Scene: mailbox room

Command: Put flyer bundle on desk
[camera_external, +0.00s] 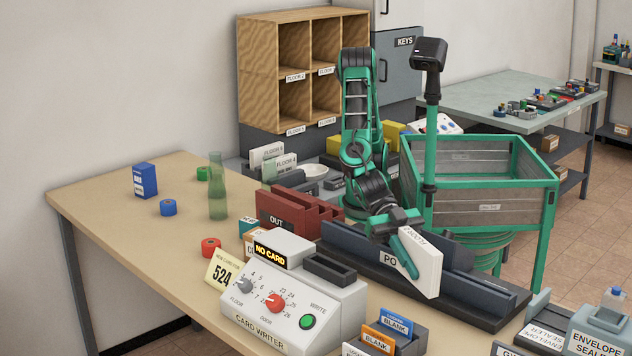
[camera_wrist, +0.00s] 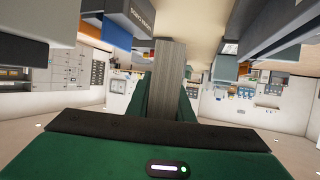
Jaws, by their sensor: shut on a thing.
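My gripper (camera_external: 408,250) is shut on a thick white flyer bundle (camera_external: 428,266) with a floor label partly readable on its top edge. The bundle hangs tilted beside the dark "PO..." rack (camera_external: 470,287); whether it touches the rack is not clear. In the wrist view the bundle shows as a grey, layered slab (camera_wrist: 171,75) between the green fingers (camera_wrist: 168,98). A beige desk (camera_external: 120,200) runs along the left wall, with a bare stretch at its far left end.
On the desk stand a blue box (camera_external: 145,180), a green bottle (camera_external: 217,190), tape rolls, a dark red OUT tray (camera_external: 275,212) and a card writer (camera_external: 290,295). Card holders (camera_external: 388,335) are in front.

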